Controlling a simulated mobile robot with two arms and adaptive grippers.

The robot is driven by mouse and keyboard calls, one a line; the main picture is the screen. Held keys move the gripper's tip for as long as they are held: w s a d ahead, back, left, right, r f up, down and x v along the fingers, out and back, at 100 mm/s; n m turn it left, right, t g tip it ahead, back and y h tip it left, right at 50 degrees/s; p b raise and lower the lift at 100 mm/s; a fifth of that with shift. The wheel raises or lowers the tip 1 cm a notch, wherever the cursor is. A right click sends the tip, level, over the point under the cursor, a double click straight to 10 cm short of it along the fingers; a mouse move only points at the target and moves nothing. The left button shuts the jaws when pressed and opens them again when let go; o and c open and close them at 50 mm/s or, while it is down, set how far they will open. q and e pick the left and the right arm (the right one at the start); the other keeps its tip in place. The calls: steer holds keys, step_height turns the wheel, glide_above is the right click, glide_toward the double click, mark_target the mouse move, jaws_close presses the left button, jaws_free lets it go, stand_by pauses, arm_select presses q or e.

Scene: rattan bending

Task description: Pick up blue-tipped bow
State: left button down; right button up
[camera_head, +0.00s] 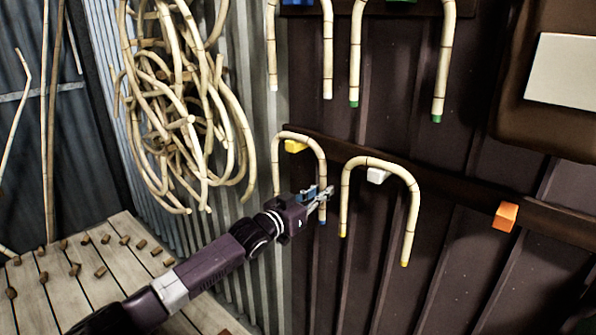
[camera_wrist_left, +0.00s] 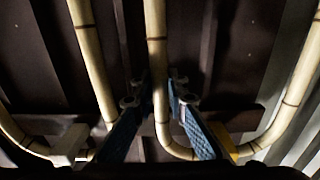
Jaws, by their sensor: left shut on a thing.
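The blue-tipped bow (camera_head: 320,152) is a pale jointed rattan arch hanging over a yellow peg (camera_head: 295,146) on the dark lower rail. Its blue tip (camera_head: 323,222) shows just below my left gripper (camera_head: 318,195). My left gripper is shut on the bow's right leg, a little above that tip. In the left wrist view the leg (camera_wrist_left: 156,60) runs between the two blue-padded fingers (camera_wrist_left: 160,100), with the bend and yellow peg (camera_wrist_left: 226,148) at the bottom. The left leg's lower end is hidden behind my gripper. My right gripper is not in view.
A yellow-tipped bow (camera_head: 378,163) hangs close on the right over a white peg (camera_head: 377,175). An orange peg (camera_head: 506,216) farther right is bare. More bows hang above, one green-tipped (camera_head: 444,60). A rattan coil (camera_head: 180,110) hangs left, above a wooden table (camera_head: 60,300) with small pieces.

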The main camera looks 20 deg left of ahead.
mark_target(322, 165)
arm_select(q)
steer(key=shift+r, duration=0.1)
step_height(322, 165, up, 10)
steer(key=b, duration=0.3)
stand_by(0.6)
